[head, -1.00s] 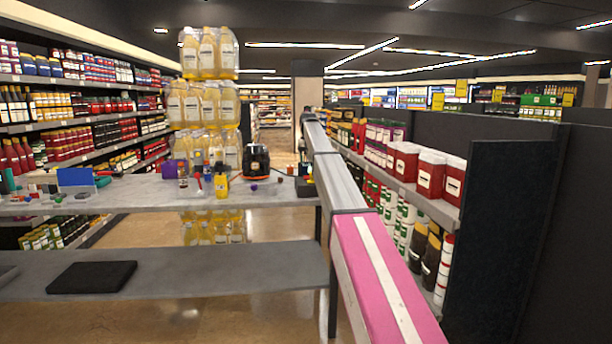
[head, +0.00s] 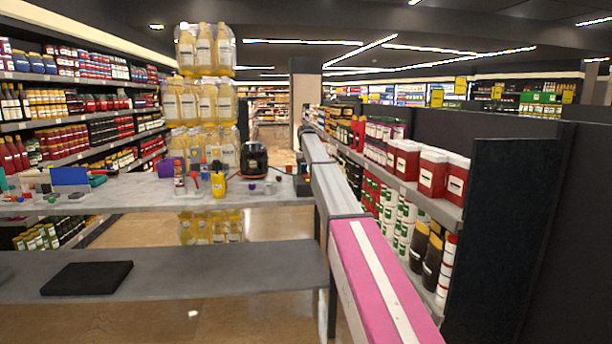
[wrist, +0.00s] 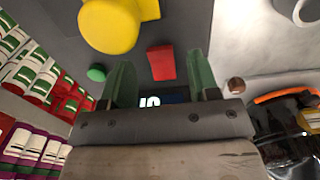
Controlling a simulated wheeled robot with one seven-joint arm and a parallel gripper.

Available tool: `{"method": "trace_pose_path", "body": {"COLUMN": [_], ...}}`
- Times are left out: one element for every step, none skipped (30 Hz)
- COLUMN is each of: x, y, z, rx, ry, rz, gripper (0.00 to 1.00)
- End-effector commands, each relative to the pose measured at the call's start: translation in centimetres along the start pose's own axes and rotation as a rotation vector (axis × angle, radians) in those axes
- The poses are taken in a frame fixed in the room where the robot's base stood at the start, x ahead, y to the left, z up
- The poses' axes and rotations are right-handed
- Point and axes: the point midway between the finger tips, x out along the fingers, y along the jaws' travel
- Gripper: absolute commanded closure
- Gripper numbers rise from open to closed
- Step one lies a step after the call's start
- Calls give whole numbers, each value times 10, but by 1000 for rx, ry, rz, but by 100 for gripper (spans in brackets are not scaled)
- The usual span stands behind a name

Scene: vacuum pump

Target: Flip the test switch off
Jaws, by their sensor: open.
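In the wrist view my gripper (wrist: 160,60) has two green fingers, apart, with nothing held between them. A dark grey panel (wrist: 215,30) lies in front of them. On it a small red block (wrist: 161,62) shows between the fingertips. It may be the test switch, but I cannot tell which way it is set. A dark blue patch with white marks (wrist: 150,101) shows between the fingers, partly hidden by the gripper body. Contact between fingers and panel cannot be judged. In the head view the gripper is hidden at the far end of my arm.
A large yellow knob (wrist: 108,26) and a green button (wrist: 96,73) are near the left finger. A black machine with orange trim (head: 254,160) stands on the grey table (head: 130,197), with bottles and small items left of it. Stocked shelves stand on both sides.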

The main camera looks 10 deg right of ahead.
Motion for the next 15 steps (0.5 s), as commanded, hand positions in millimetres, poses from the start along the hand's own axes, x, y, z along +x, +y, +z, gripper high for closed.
{"method": "trace_pose_path", "body": {"x": [7,10,13,15,17,18,18,19,19,18,18,18,18,18,18], "y": [0,0,0,0,0,0,0,0,0,0,0,0,0,0,0], "z": [1,1,0,0,0,0,0,0,0,0,0,0,0,0,0], "rx": [0,0,0,0,0,0,0,0,0,0,0,0,0,0,0], "ry": [0,0,1,1,1,1,1,1,1,1,1,1,1,1,1], "rz": [0,0,0,0,0,0,0,0,0,0,0,0,0,0,0], "gripper": [45,45,45,45,45,45,45,45,45,45,45,45,45,54,67]}}
